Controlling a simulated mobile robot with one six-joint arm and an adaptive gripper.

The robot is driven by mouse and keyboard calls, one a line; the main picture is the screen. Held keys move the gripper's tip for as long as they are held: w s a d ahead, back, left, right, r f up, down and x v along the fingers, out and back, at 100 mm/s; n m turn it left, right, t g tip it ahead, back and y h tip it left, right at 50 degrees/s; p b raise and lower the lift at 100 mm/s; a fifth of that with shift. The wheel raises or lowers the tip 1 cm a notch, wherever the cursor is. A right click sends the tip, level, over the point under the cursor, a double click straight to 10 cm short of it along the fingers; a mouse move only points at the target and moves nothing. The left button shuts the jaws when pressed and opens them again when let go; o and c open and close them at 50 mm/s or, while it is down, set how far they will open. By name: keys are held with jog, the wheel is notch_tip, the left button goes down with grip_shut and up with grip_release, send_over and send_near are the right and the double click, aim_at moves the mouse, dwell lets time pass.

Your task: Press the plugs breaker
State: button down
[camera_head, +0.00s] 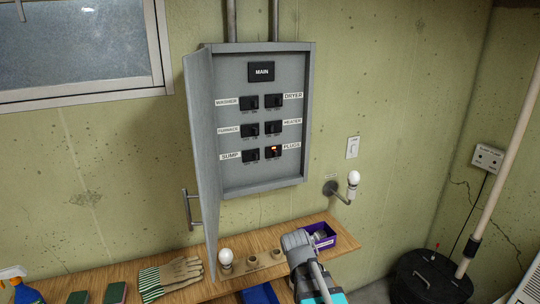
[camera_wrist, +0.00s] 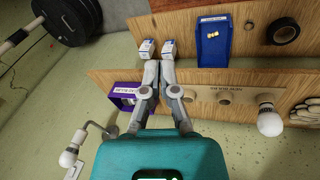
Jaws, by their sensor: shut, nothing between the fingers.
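The plugs breaker (camera_head: 273,152) is the lowest black switch in the right column of the open grey panel (camera_head: 245,183). It shows a small orange glow, and the white PLUGS label (camera_head: 291,146) is to its right. My gripper (camera_head: 298,240) is below the panel, over the wooden shelf, well apart from the breaker. In the wrist view my gripper (camera_wrist: 157,48) has its two fingers close together, shut and empty. The breaker panel is not in the wrist view.
The panel door (camera_head: 203,160) stands open on the left. A wall lamp (camera_head: 345,192) and light switch (camera_head: 352,147) are on the right. The shelf (camera_head: 344,241) holds a purple box (camera_head: 331,242), gloves (camera_head: 170,277) and a bulb (camera_head: 225,257). The wall between shelf and panel is clear.

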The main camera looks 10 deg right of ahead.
jog(key=w+d+r+n+t+h+p, duration=0.1)
jog(key=w+r+n+t+h+p, duration=0.15)
jog(key=w+r, duration=0.45)
jog(key=n+t+h+p, duration=0.4)
jog(key=n+t, duration=0.5)
jog(key=t, duration=0.3)
send_near(273, 152)
jog(key=v, duration=0.4)
jog(key=shift+w+d+r+g, duration=0.1)
jog(key=shift+w+r+g, duration=0.05)
jog(key=shift+r+g, duration=0.1)
jog(key=shift+w+d, duration=0.1)
jog(key=shift+x, duration=4.95)
